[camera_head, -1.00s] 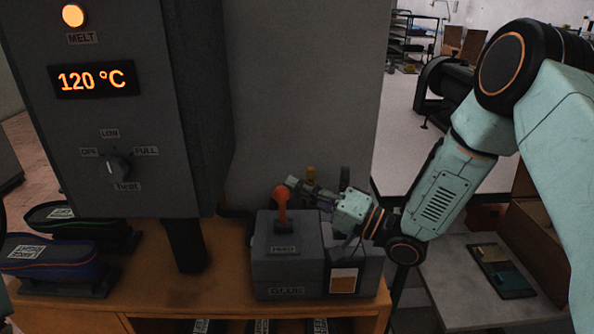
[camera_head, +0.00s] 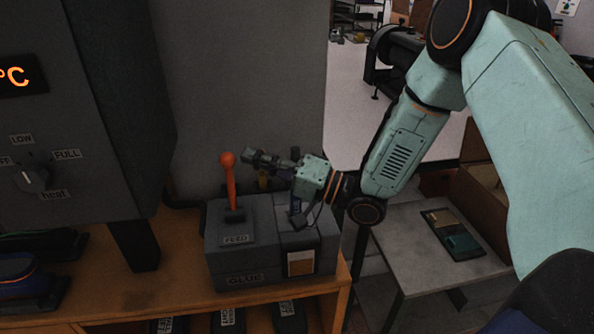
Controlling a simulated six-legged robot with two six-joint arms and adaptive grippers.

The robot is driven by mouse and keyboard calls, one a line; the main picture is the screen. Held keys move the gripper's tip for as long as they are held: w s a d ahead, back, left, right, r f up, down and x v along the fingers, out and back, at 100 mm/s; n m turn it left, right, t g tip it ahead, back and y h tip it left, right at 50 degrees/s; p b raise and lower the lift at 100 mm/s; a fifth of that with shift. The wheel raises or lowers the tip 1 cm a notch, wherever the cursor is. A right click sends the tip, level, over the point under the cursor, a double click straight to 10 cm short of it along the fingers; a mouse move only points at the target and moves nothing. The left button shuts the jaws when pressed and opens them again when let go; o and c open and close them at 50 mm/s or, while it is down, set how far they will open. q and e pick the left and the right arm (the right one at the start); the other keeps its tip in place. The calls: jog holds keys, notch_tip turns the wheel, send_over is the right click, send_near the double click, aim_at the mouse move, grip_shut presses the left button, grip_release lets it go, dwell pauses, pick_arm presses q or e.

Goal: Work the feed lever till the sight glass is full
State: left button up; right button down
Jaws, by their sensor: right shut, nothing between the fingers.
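The feed lever (camera_head: 232,188) has an orange-red shaft and ball knob. It stands near upright from the left part of the grey glue unit (camera_head: 223,263), above its FEED label. My right gripper (camera_head: 249,157) is shut and empty. In the picture, its fingertips are just right of the knob, with a small gap showing between them. The sight glass (camera_head: 301,262) is a small framed window on the unit's front right, with an amber area and a paler part; its exact level is too small to tell. My left gripper is out of view.
The unit stands at the right end of an orange-brown bench (camera_head: 176,290). A dark heater cabinet (camera_head: 95,110) with a heat knob (camera_head: 33,179) stands at left. A grey side table (camera_head: 400,238) with a swatch board (camera_head: 453,235) is at right. Labelled dark items sit on a lower shelf.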

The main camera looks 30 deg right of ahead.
jog(key=v, duration=0.8)
jog(key=shift+f, duration=0.2)
jog(key=shift+s+d+r, duration=0.1)
jog(key=shift+s, duration=0.05)
dwell(0.3)
jog(key=shift+w, duration=0.2)
jog(key=shift+s, duration=0.15)
dwell(0.4)
